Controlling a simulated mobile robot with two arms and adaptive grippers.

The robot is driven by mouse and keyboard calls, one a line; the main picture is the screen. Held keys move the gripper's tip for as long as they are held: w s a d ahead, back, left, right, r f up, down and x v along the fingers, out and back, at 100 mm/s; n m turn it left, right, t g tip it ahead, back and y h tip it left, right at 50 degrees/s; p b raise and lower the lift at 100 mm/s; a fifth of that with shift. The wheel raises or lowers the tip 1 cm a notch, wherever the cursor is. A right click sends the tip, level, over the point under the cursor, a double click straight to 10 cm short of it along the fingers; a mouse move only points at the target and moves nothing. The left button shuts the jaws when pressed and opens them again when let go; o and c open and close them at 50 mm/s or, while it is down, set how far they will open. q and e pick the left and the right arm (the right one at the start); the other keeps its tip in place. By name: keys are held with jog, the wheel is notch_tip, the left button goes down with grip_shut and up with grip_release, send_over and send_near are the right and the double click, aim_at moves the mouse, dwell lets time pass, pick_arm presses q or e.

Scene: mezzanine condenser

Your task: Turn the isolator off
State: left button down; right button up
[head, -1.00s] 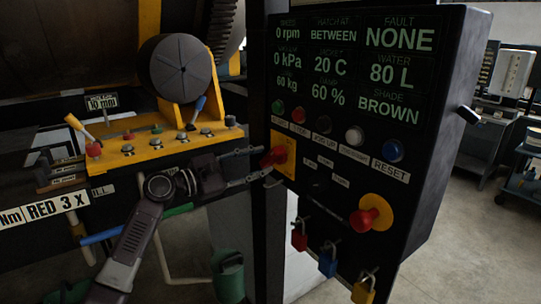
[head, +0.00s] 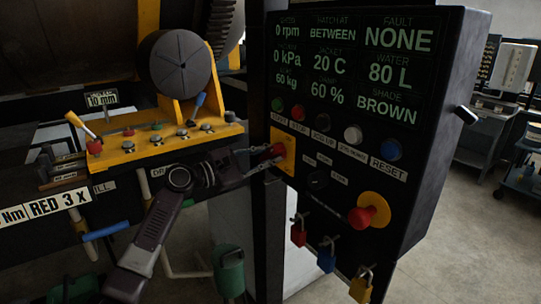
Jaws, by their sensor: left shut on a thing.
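The isolator is a red handle (head: 278,149) on a yellow plate (head: 289,158) at the lower left of the black control panel (head: 440,130) in the head view. My left gripper (head: 270,157) reaches in from the left. Its fingers are shut on the red handle, one above and one below it. The fingers partly cover the handle, so its exact angle is hard to tell. My right gripper is not in view.
A red mushroom button (head: 369,212) on a yellow disc sits to the right. Red (head: 298,230), blue (head: 326,258) and yellow (head: 361,285) padlocks hang below. A yellow bench (head: 150,148) with small levers stands left. Concrete floor shows at right.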

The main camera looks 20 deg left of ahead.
pick_arm(q)
jog(key=shift+f, duration=0.1)
jog(key=m+b, duration=0.3)
jog(key=shift+f, duration=0.15)
jog(key=m+b, duration=0.9)
jog(key=m, duration=0.1)
jog(key=shift+m, duration=0.4)
jog(key=shift+m+b, duration=1.25)
jog(key=shift+m, duration=0.75)
jog(key=c, duration=1.8)
grip_release()
jog(key=shift+r, duration=0.2)
